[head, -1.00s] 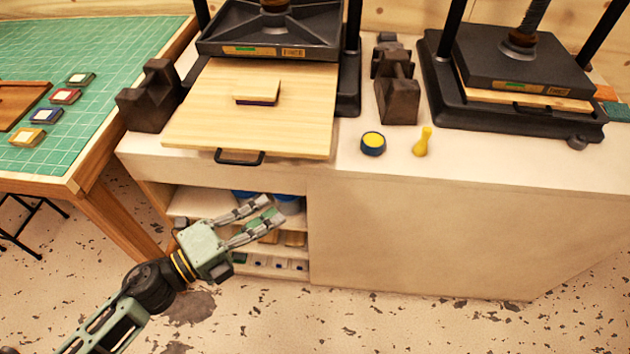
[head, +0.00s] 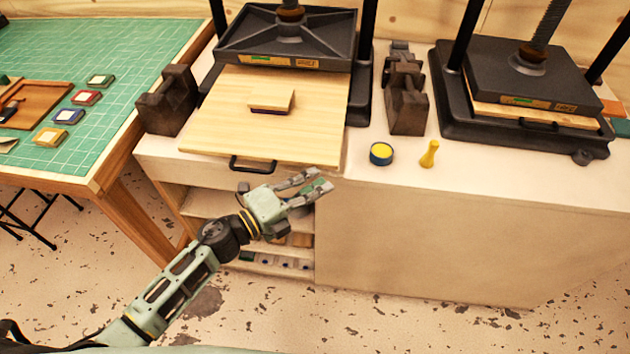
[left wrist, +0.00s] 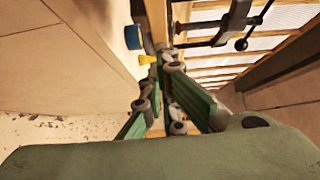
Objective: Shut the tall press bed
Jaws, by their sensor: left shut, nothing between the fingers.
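The left press (head: 285,40) has its dark platen raised, and its pale wooden bed (head: 225,115) is slid out toward the front. The bed has a black bar handle (head: 253,165) on its front edge. A small block (head: 271,98) with a pale wooden top lies on the bed. My left gripper (head: 325,184) is shut and empty, in front of the counter, below and right of the handle and apart from it. In the left wrist view its green fingers (left wrist: 168,112) show, with no handle between them. My right gripper is out of view.
A second press (head: 520,75) stands at right with its bed in. A dark iron weight (head: 168,100) stands left of the bed, another (head: 407,95) right of it. A blue-yellow tub (head: 381,153) and a yellow tool (head: 429,154) sit near the counter's front edge.

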